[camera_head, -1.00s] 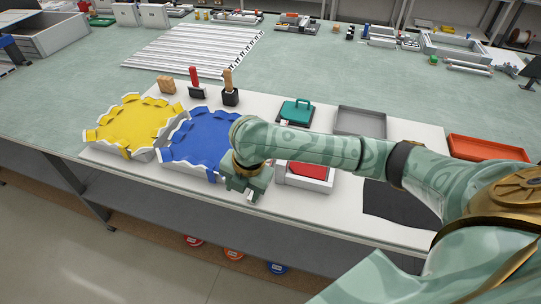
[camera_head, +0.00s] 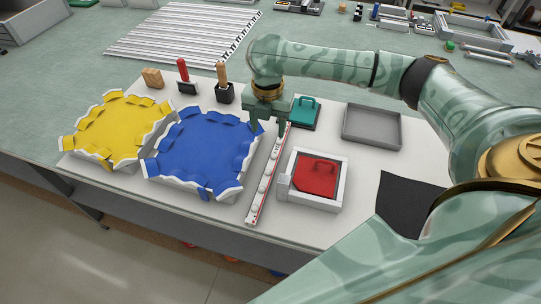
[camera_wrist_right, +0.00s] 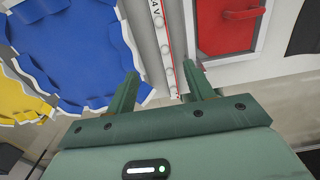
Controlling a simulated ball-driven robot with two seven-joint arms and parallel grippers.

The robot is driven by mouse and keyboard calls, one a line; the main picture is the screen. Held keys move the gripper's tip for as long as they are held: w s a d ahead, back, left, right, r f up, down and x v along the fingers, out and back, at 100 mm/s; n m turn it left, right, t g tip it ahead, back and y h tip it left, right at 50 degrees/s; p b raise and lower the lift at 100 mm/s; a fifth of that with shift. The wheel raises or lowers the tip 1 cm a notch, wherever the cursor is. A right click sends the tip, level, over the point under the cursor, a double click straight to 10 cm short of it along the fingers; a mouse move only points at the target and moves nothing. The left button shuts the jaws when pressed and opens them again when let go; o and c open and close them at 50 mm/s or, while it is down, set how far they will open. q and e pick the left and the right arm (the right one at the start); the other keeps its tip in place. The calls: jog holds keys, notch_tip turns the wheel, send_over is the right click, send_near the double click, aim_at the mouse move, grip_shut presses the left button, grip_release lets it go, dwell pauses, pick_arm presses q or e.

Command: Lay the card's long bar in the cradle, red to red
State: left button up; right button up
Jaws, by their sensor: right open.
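A long narrow white strip (camera_head: 267,178) with a red edge and several pale round spots lies on the white board, between the blue scalloped tray and a white box. It also shows in the right wrist view (camera_wrist_right: 166,50), with dark lettering. I cannot tell whether it is the bar or the cradle, and I cannot pick out the card. My right gripper (camera_head: 268,124) is open and empty above the strip's far end. In the right wrist view my right gripper's fingers (camera_wrist_right: 160,88) stand apart on either side of the strip's image. My left gripper is not in view.
A blue tray (camera_head: 200,150) and a yellow tray (camera_head: 108,132) stand left. The white box (camera_head: 297,198) holds a red handled plate (camera_head: 316,178). A teal handled piece (camera_head: 304,110), grey tray (camera_head: 373,138) and black mat (camera_head: 408,205) are right. Two handled tools stand behind.

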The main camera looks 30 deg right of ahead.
jog(key=b, duration=0.3)
send_over(271, 163)
jog(key=f, duration=0.6)
jog(key=a+f, duration=0.1)
jog(key=f, duration=0.2)
jog(key=shift+f, duration=0.2)
jog(key=shift+d+f, duration=0.1)
jog(key=shift+f, duration=0.25)
jog(key=f, duration=0.1)
jog(key=f+b, duration=0.1)
jog(key=f, duration=0.1)
jog(key=d+f+b, duration=0.1)
jog(key=f, duration=0.1)
jog(key=shift+a+r, duration=0.1)
jog(key=shift+r, duration=0.05)
jog(key=shift+c, duration=0.6)
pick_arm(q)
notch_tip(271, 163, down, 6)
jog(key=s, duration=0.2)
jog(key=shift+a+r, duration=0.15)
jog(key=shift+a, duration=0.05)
pick_arm(e)
grip_shut()
